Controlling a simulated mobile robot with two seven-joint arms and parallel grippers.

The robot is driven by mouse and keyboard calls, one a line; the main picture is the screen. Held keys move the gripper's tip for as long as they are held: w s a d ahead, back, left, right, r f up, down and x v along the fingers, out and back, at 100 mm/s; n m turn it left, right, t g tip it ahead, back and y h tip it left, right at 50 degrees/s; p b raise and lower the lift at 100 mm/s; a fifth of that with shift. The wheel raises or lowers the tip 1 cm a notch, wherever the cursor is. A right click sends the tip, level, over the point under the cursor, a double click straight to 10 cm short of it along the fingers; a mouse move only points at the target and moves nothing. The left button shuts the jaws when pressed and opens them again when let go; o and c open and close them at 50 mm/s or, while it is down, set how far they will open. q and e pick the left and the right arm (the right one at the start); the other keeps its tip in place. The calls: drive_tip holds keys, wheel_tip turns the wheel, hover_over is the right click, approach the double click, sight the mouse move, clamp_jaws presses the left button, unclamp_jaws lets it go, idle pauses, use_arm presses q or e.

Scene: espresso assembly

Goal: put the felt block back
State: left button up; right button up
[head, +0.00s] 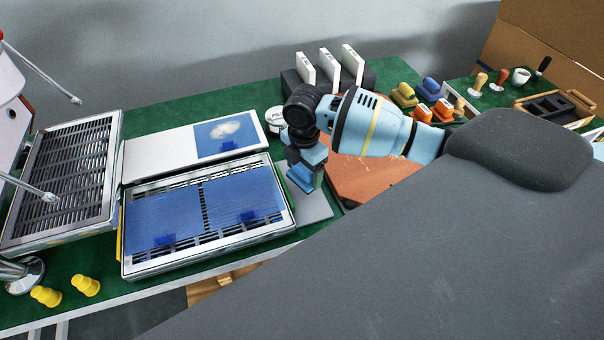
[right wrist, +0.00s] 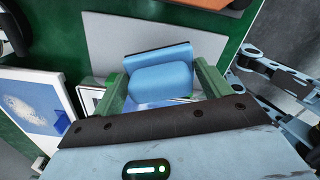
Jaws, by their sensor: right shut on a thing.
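My right gripper (head: 306,176) points down over the grey pad (head: 318,208), just right of the drip tray with blue cloths. In the right wrist view its green fingers (right wrist: 163,88) are shut on the blue felt block (right wrist: 160,76), one finger on each side. The grey pad (right wrist: 100,38) lies behind the block in that view. I cannot tell whether the block touches the pad. My left gripper is not in view.
The slotted tray with two blue cloths (head: 128,232) stands left of the gripper. An orange-brown board (head: 365,180) lies to the right. Two yellow pieces (head: 46,296) stand at the front left.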

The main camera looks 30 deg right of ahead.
sight(303, 175)
drive_tip(key=shift+w+d, duration=0.1)
drive_tip(key=shift+w, duration=0.2)
drive_tip(key=shift+w+f, duration=0.1)
drive_tip(key=shift+f, duration=0.25)
wheel_tip(303, 175, down, 3)
drive_tip(key=shift+d+r, duration=0.1)
drive_tip(key=o, duration=1)
